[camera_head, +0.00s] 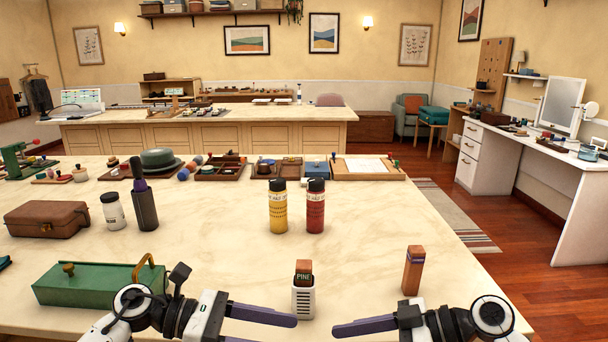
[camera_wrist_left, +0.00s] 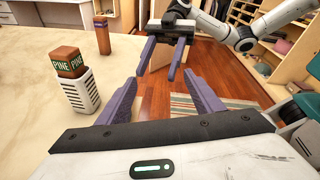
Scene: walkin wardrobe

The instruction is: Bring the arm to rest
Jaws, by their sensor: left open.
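My left gripper (camera_head: 292,321) is at the bottom of the head view, just in front of the white slotted holder (camera_head: 303,302). In the left wrist view its two purple fingers (camera_wrist_left: 160,80) are spread with nothing between them. My right gripper (camera_head: 338,330) points inward from the lower right. In the left wrist view its fingers (camera_wrist_left: 158,73) are apart and empty. A wooden block marked PINE (camera_head: 304,268) stands upright in the holder. Both grippers look apart from the holder and block.
A second wooden block (camera_head: 412,271) stands upright to the right of the holder. A green box (camera_head: 100,286) lies near my left arm. Yellow (camera_head: 278,208) and red (camera_head: 315,208) bottles stand farther back. The tabletop (camera_head: 360,235) between them is clear.

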